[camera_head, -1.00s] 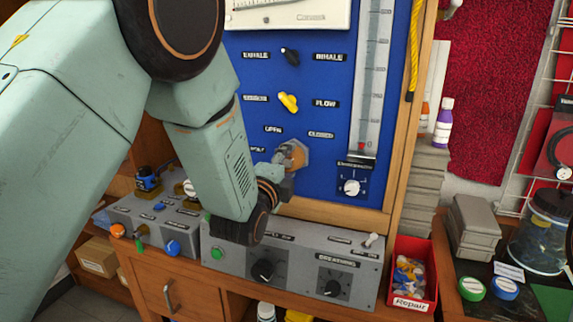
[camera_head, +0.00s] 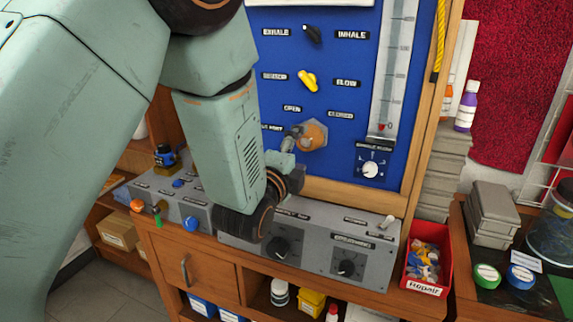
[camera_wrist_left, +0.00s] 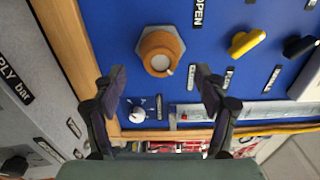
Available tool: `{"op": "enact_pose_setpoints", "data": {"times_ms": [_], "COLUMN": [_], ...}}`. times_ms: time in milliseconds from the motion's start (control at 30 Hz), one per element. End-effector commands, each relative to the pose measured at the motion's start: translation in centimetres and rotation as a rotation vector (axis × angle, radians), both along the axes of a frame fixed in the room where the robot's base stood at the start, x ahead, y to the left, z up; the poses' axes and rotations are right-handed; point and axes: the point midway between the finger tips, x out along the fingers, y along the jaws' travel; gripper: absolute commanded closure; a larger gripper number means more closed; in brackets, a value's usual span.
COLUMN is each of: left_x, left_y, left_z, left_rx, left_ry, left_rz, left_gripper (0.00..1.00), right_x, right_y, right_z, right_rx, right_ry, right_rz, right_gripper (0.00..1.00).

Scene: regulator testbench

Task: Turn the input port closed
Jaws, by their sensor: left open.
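The input port is a round copper-coloured knob (camera_head: 314,135) on a grey hex base, on the blue panel (camera_head: 356,95). OPEN and CLOSED labels sit above it, and a partly hidden label lies to its left. My left gripper (camera_head: 291,138) is at the knob's left side in the head view, with its fingers partly hidden. In the left wrist view the gripper (camera_wrist_left: 160,76) is open, its two fingers apart on either side below the knob (camera_wrist_left: 159,53). Nothing is between the fingertips, and I see no clear contact. My right gripper is not in view.
A yellow lever (camera_head: 307,81) and a black lever (camera_head: 312,34) sit above the knob. A flow dial (camera_head: 370,169) is at lower right. A grey control box (camera_head: 375,262) stands below my left wrist. A red Repair bin (camera_head: 427,268) is to its right.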

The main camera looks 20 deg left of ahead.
Motion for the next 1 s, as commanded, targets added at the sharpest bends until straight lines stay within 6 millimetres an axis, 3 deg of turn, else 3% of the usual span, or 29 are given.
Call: {"op": "enact_pose_setpoints", "data": {"times_ms": [200,400,600,1000], "left_x": [-4.1,-6.7,-7.7,-7.7], "left_y": [0.1,0.2,0.3,0.3], "left_z": [0.0,0.0,0.0,0.0], "left_rx": [0.002,0.002,0.001,0.001], "left_ry": [0.003,0.001,0.000,-0.001], "left_rz": [0.000,0.001,0.000,0.000], "left_gripper": [0.27,0.27,0.27,0.27], "right_x": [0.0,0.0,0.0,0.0], "right_y": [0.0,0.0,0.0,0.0], "right_z": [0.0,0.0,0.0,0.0], "right_rx": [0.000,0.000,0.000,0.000], "right_ry": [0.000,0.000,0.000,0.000], "right_rz": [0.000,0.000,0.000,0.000], "right_gripper": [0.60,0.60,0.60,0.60]}}
